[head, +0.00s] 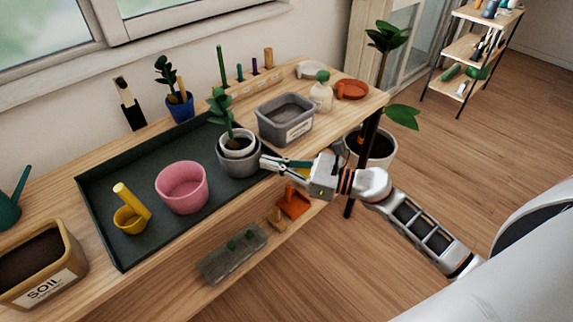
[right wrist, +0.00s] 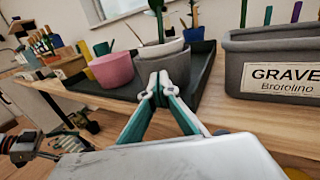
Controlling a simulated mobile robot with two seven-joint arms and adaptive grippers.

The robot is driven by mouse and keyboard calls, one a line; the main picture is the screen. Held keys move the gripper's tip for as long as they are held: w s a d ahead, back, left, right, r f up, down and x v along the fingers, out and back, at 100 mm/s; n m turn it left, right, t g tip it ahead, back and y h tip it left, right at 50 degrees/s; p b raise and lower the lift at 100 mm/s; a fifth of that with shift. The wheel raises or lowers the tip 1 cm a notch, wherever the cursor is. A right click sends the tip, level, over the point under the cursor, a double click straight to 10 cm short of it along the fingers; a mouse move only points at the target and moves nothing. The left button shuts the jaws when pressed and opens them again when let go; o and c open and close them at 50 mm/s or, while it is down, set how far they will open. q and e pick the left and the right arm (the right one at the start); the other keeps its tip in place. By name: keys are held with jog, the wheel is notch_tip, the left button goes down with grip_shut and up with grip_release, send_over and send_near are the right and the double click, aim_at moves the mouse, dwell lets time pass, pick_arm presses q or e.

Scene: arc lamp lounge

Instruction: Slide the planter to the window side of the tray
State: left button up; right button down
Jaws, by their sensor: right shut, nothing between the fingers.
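The planter (head: 238,163) is a grey round pot with a white pot and a leafy plant in it. It stands upright near the right end of the dark tray (head: 112,218), towards its front edge, and the window (head: 50,30) is behind the bench at the upper left. My right gripper (head: 265,162) is shut and empty, its tips at the planter's right side. In the right wrist view the shut fingertips (right wrist: 157,88) overlap the grey planter wall (right wrist: 172,66); I cannot tell whether they touch it.
A pink pot (head: 182,188) and a yellow pot (head: 130,218) stand in the tray left of the planter. A blue pot (head: 180,107) with a plant is at the back. The gravel bin (head: 285,120) stands right of the tray. Tray floor behind the planter looks clear.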

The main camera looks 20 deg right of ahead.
aim_at(243, 157)
jog(key=shift+w+a, duration=0.15)
pick_arm(q)
jog(key=shift+r, duration=0.1)
jog(key=shift+w+r, duration=0.1)
jog(key=shift+w, duration=0.1)
pick_arm(e)
jog(key=shift+w+a, duration=0.15)
jog(key=shift+a, duration=0.05)
jog(key=x, duration=0.6)
jog(key=shift+w+a, duration=0.15)
jog(key=shift+w, duration=0.05)
pick_arm(q)
jog(key=shift+w+a+r, duration=0.1)
jog(key=shift+w+r, duration=0.05)
jog(key=shift+w, duration=0.05)
jog(key=shift+s, duration=0.1)
